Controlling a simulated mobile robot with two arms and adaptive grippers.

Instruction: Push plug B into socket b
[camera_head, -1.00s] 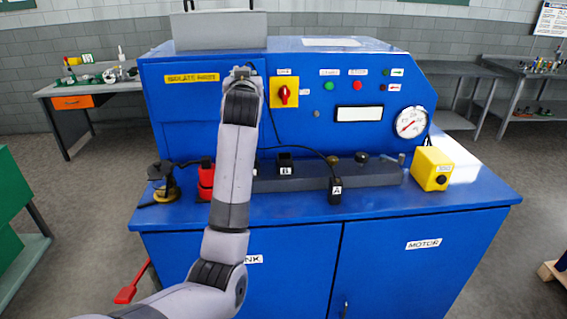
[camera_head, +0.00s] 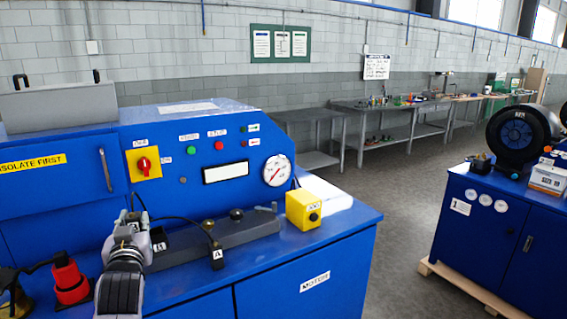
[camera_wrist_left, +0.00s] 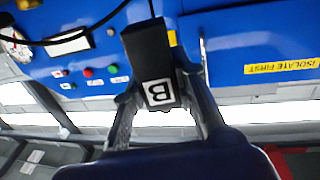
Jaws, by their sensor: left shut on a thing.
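My left gripper (camera_head: 130,226) is shut on plug B. In the left wrist view, plug B (camera_wrist_left: 150,58) is a black block with a white B label, between the two fingers (camera_wrist_left: 158,100). In the head view plug B cannot be made out clearly at the gripper. A black housing with a B label (camera_head: 160,246), seemingly socket b, sits on the dark grey rail, just right of my gripper and partly hidden by it. I cannot tell the gap between plug and socket. My right gripper is not in view.
Black plug A (camera_head: 217,254), with a cable, stands at the rail's (camera_head: 245,232) front. A yellow box (camera_head: 303,210) is at the bench's right. The red-knobbed switch (camera_head: 144,164) and gauge (camera_head: 277,170) are on the panel behind. A red piece (camera_head: 70,282) stands left of my arm.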

